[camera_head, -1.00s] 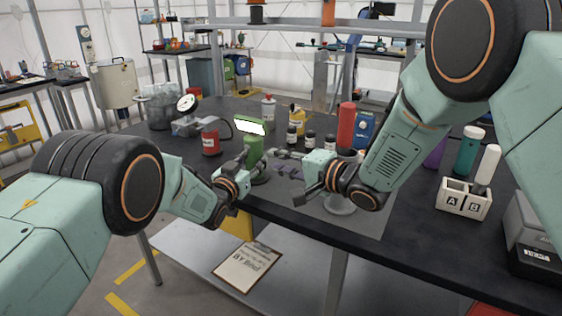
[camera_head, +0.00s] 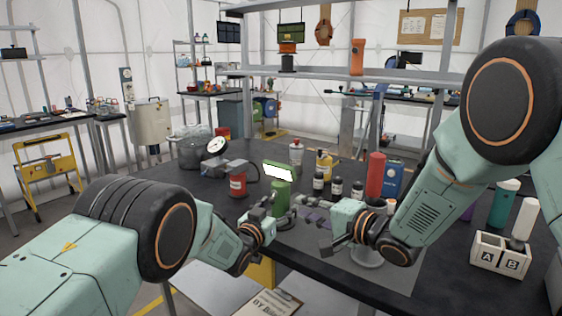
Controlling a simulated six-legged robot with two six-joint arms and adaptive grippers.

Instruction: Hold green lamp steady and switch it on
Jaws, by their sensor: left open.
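The green lamp (camera_head: 281,197) stands upright on the workbench, left of the middle. Its head is a tilted rectangular panel (camera_head: 279,173) with a bright white face. My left gripper (camera_head: 267,207) is open just left of the lamp's green body, with its fingers close to it. I cannot tell whether they touch it. My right gripper (camera_head: 322,226) is to the right of the lamp and nearer to me. Its fingers are spread, point left toward the lamp, and hold nothing visible. The lamp's base is partly hidden by my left gripper, and its switch cannot be made out.
A red can (camera_head: 238,185) stands left of the lamp and a gauge (camera_head: 217,146) behind it. Several dark bottles (camera_head: 337,186), a yellow bottle (camera_head: 324,166) and a red cylinder (camera_head: 376,176) stand right. A white A/B holder (camera_head: 499,253) is at the right edge.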

